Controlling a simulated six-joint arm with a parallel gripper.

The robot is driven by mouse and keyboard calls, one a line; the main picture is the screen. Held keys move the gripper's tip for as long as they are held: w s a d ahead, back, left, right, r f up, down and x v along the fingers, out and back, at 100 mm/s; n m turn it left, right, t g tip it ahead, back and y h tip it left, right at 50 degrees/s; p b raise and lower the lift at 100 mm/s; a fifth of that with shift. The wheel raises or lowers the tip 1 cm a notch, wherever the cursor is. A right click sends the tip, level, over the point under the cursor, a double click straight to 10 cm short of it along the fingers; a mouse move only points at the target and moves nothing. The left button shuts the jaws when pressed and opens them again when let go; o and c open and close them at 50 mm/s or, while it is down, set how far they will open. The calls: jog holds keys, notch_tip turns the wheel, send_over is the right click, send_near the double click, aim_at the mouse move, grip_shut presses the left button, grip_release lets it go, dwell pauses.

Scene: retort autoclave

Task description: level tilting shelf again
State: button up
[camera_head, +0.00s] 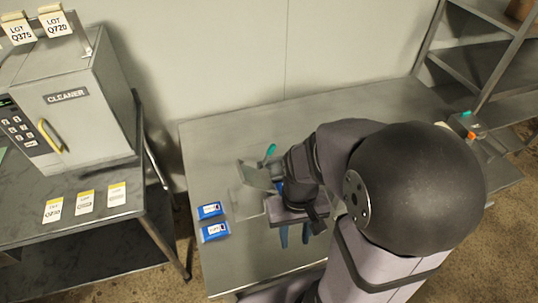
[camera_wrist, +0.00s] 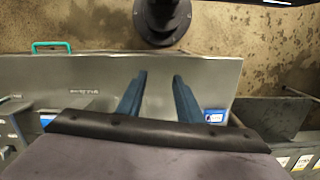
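In the head view a grey metal plate (camera_head: 256,176), which looks like the tilting shelf, stands at a slant on the steel table, partly hidden by my arm. A teal handle (camera_head: 270,151) shows just behind it. My gripper (camera_head: 295,242) is in front of the plate, its blue fingers pointing down and apart. In the wrist view my gripper (camera_wrist: 158,75) is open, with nothing visible between the fingers. A broad grey surface (camera_wrist: 210,75) lies beyond them, with a teal handle (camera_wrist: 51,46) at its far left edge. I cannot tell whether the fingers touch that surface.
Two blue packs (camera_head: 210,210) (camera_head: 214,231) lie left of my gripper on the steel table (camera_head: 205,145). A cleaner cabinet (camera_head: 80,105) and several white cards (camera_head: 85,201) are on the left table. A rack (camera_head: 475,55) stands at the back right. The table's back left is clear.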

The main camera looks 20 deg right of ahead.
notch_tip(320, 180, down, 4)
jog(key=d+m+g, duration=0.1)
jog(key=d+m, duration=0.1)
jog(key=d, duration=0.1)
notch_tip(320, 180, up, 6)
jog(key=n+t+y+b, duration=0.2)
jog(key=t+y, duration=0.2)
jog(key=t, duration=0.3)
send_over(274, 146)
jog(key=s+d, duration=0.2)
jog(key=d, duration=0.1)
jog(key=shift+s+a+f, duration=0.1)
jog(key=shift+s+a, duration=0.05)
jog(key=shift+a, duration=0.1)
jog(key=shift+n, duration=0.3)
jog(key=shift+p+x, duration=1.55)
jog(key=shift+x, duration=2.1)
jog(key=shift+s+f, duration=0.1)
jog(key=shift+s, duration=0.05)
jog(key=shift+a, duration=0.1)
grip_shut()
